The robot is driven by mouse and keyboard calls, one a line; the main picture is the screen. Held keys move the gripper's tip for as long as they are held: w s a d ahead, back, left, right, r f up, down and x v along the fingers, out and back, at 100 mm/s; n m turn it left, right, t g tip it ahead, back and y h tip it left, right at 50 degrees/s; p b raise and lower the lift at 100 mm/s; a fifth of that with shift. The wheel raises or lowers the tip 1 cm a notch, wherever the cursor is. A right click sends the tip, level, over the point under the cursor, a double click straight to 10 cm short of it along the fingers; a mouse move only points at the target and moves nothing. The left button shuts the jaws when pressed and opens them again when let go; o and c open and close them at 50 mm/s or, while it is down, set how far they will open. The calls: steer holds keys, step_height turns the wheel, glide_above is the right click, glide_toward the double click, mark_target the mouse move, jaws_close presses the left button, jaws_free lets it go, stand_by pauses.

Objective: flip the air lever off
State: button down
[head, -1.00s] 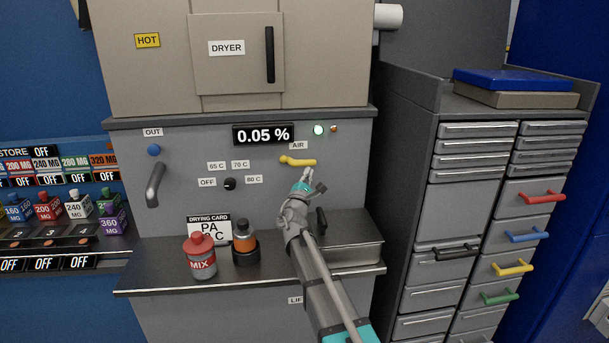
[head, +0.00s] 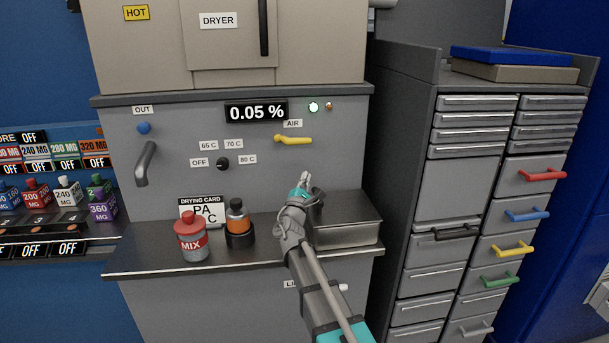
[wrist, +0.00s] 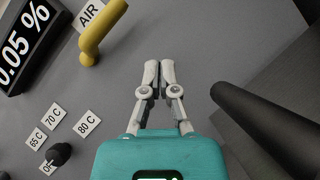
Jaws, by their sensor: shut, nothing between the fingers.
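The yellow air lever (head: 294,140) sits on the dryer's grey front panel, under the AIR label (head: 292,123). Its handle lies roughly level, pointing right in the head view. In the wrist view the lever (wrist: 92,42) is at the upper left, apart from the fingers. My gripper (head: 305,177) is below and slightly right of the lever in the head view, in front of the panel. Its fingers (wrist: 159,64) are shut together with nothing between them.
A dark selector knob (head: 223,163) and a grey OUT handle (head: 146,164) are left on the panel. A MIX bottle (head: 191,237), an orange bottle (head: 238,218) and a metal box (head: 346,222) stand on the shelf. Drawers (head: 439,238) are to the right.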

steer(key=shift+s+d+f+b, duration=0.1)
steer(key=shift+s+f+b, duration=0.55)
steer(key=shift+s, duration=0.4)
steer(key=shift+s+d+f+b, duration=0.1)
steer(key=shift+s+f+b, duration=0.35)
steer(key=shift+s+f, duration=0.45)
steer(key=shift+s+r, duration=0.15)
steer(key=shift+s, duration=0.1)
